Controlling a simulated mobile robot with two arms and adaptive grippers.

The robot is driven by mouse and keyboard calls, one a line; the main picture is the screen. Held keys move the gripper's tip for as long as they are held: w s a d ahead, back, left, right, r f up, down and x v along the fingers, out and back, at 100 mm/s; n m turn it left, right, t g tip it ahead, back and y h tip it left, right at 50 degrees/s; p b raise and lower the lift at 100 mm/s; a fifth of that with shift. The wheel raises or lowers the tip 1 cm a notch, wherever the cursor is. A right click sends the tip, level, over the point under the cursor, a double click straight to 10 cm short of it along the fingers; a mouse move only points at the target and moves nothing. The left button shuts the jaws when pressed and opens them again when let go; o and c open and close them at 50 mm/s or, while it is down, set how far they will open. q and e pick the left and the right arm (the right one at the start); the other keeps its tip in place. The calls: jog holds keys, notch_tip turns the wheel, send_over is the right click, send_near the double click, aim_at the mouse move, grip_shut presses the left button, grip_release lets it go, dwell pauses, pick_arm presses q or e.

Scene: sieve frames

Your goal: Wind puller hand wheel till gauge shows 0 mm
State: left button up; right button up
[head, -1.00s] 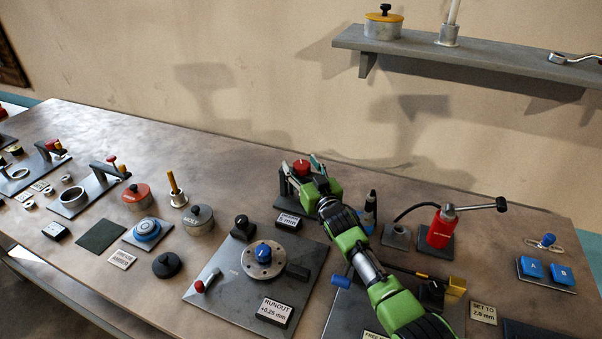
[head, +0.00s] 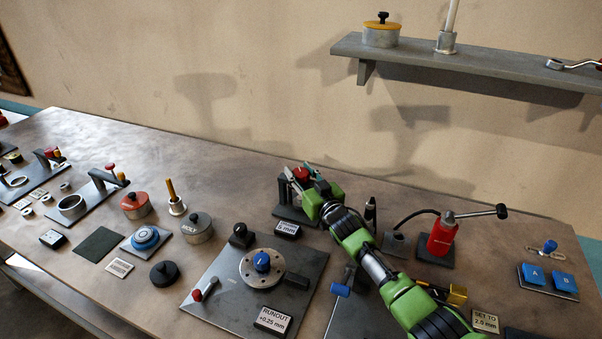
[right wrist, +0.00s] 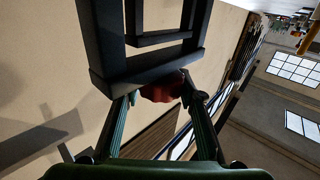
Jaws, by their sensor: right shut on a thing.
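The puller (head: 283,197) is a dark upright frame at the back middle of the bench in the head view. Its red hand wheel (head: 301,174) sits at the top; in the right wrist view the wheel (right wrist: 162,89) shows in front of the dark frame (right wrist: 150,68). My right gripper (head: 306,178) is shut on the hand wheel, with one finger on each side of it in the right wrist view (right wrist: 162,98). The gauge plate (head: 288,229) lies at the puller's foot, with a figure in mm too small to read surely. My left gripper is out of view.
A steel plate with a blue-knobbed disc (head: 262,266) and a runout sign (head: 272,319) is in front of the puller. A red jack (head: 441,235) with a lever stands to the right. A shelf (head: 450,66) hangs on the wall above.

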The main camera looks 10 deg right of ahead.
jog(key=shift+w+a+r+n+g+y+b, duration=0.15)
jog(key=shift+n+y+b, duration=0.3)
jog(key=shift+y, duration=0.25)
jog(key=shift+s+a+r+n+g+y+b, duration=0.15)
jog(key=shift+n+y+b, duration=0.15)
jog(key=shift+n+y, duration=0.35)
jog(key=shift+d+f+n+g+y+b, duration=0.15)
jog(key=shift+n+g+y+b, duration=0.75)
jog(key=shift+y+b, duration=0.55)
jog(key=o, duration=1.1)
jog(key=shift+f, duration=0.1)
